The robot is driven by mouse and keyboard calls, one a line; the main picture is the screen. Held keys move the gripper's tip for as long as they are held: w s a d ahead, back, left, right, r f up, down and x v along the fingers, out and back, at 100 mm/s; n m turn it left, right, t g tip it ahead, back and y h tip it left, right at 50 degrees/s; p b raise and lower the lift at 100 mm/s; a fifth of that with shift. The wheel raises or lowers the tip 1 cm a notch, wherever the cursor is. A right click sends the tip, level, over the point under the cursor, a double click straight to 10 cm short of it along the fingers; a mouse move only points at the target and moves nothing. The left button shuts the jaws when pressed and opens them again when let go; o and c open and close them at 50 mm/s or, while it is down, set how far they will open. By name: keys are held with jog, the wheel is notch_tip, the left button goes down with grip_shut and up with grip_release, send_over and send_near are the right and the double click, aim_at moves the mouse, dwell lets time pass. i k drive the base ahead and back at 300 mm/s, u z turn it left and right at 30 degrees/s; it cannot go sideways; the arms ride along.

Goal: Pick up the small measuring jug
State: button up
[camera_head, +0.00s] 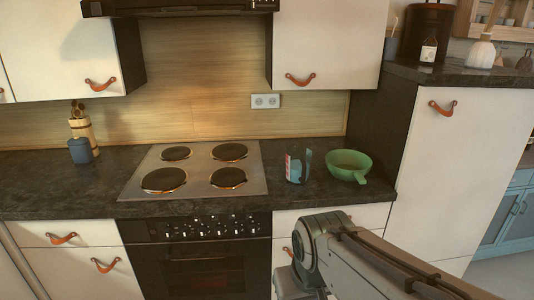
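The small measuring jug (294,169) stands upright on the dark countertop, just right of the hob. It looks clear or bluish, with red and white markings on its left side and a handle on its right. My arm comes in from the lower right and ends at the bottom middle, in front of the counter and nearer to me than the jug. The fingers of my gripper do not show. Nothing hides the jug.
A green pan or colander (349,165) stands close to the jug's right. The hob (198,170) is to its left. A tall cabinet (455,150) bounds the counter at right, and a wall cupboard (328,45) hangs above. A blue-grey canister (80,151) stands far left.

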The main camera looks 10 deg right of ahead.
aim_at(298, 156)
jog(key=u, duration=0.1)
jog(key=i, duration=1.25)
jog(key=u, duration=0.1)
